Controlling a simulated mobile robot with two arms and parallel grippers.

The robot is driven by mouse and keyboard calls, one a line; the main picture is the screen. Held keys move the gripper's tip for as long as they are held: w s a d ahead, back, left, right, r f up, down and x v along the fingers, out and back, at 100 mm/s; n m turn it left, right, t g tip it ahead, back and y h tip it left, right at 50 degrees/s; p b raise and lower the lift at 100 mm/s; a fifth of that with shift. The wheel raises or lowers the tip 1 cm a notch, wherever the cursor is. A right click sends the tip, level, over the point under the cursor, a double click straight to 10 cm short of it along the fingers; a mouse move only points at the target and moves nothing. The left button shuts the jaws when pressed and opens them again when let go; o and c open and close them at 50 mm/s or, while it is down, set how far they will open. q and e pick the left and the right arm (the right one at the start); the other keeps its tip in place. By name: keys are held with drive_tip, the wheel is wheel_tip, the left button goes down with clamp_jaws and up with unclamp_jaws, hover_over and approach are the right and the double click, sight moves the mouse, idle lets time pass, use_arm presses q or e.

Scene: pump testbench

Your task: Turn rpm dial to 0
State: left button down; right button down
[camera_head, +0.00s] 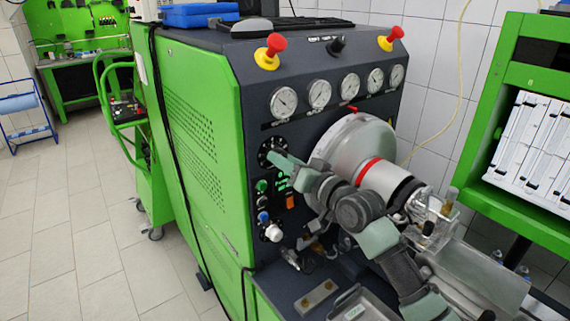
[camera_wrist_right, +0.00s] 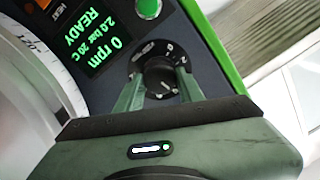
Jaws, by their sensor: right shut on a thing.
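The rpm dial (camera_wrist_right: 159,72) is a round black knob with white numbers around it, on the dark front panel. In the head view the dial (camera_head: 266,151) is partly hidden by my right gripper (camera_head: 282,160). The right wrist view shows the green fingers of the right gripper (camera_wrist_right: 160,84) on either side of the knob, shut on it. The green-lit display (camera_wrist_right: 103,38) beside it reads 0 rpm, 2.0 bar, 20 C and READY. The knob's pointer is too small to read for certain. My left gripper is in neither view.
The large metal disc (camera_head: 345,150) and the pump (camera_head: 390,185) lie close to my right arm. Several gauges (camera_head: 320,94) sit above the dial. Two red emergency buttons (camera_head: 276,44) stand on top. Coloured buttons and a white knob (camera_head: 273,232) sit below the dial.

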drive_tip(key=shift+n+h+p, duration=0.3)
drive_tip(key=shift+n+p, duration=0.15)
drive_tip(key=shift+n, duration=10.25)
drive_tip(key=c, duration=0.9)
unclamp_jaws()
drive_tip(key=shift+a, duration=0.1)
drive_tip(key=shift+s, duration=0.1)
